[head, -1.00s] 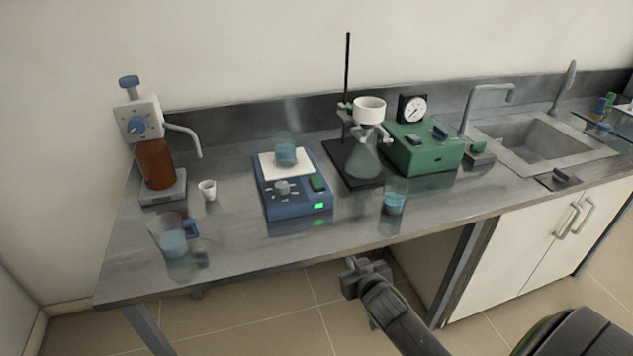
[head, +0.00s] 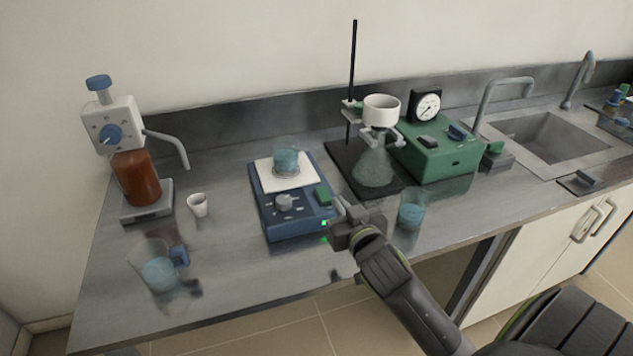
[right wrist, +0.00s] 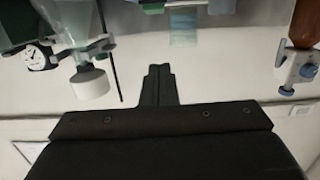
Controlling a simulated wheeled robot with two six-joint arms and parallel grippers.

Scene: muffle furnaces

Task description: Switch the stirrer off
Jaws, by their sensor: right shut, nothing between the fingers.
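The stirrer (head: 292,215) is a blue box with a white top plate, a grey knob (head: 285,202) and a green rocker switch (head: 323,194) on its sloped front. A green light (head: 324,223) shows on its front face, partly hidden by my gripper. A beaker of blue liquid (head: 286,160) stands on the plate. My right gripper (head: 342,212) is at the stirrer's front right corner, close to the switch; I cannot tell if it touches. In the right wrist view its fingers (right wrist: 159,85) are together and empty. My left gripper is not in view.
A beaker (head: 411,211) stands just right of my gripper. The filter flask (head: 373,166) and green pump box (head: 436,155) stand behind it. A small white cup (head: 198,205), another beaker (head: 160,272) and a brown dispenser bottle (head: 137,178) are at the left.

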